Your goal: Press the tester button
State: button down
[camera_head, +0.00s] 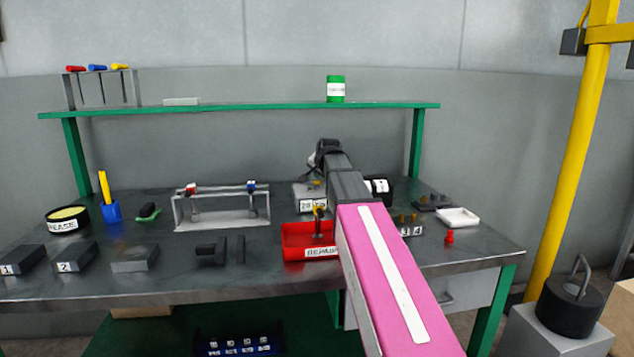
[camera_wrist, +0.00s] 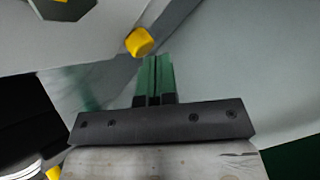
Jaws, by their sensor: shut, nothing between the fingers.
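A pale grey box with a number label (camera_head: 308,203) stands at the middle back of the bench, partly hidden by my arm. It may be the tester; a small yellow spot shows on its top. My gripper (camera_head: 318,163) is above this box, its fingertips hard to make out in the head view. In the wrist view my gripper (camera_wrist: 154,62) is shut and empty, its fingers together. A yellow knob (camera_wrist: 140,42) shows just beyond and left of the fingertips, beside a dark edge. I cannot tell whether it is the button or whether the fingers touch it.
A red tray (camera_head: 296,244) stands at the bench front beside my arm. A grey rack (camera_head: 222,211) stands to the left. A white dish (camera_head: 458,217) and small parts lie to the right. A green shelf (camera_head: 240,107) spans the back above the bench.

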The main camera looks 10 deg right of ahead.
jog(key=shift+f, duration=0.2)
dwell(0.6)
jog(key=shift+r, duration=0.9)
jog(key=shift+r, duration=2.55)
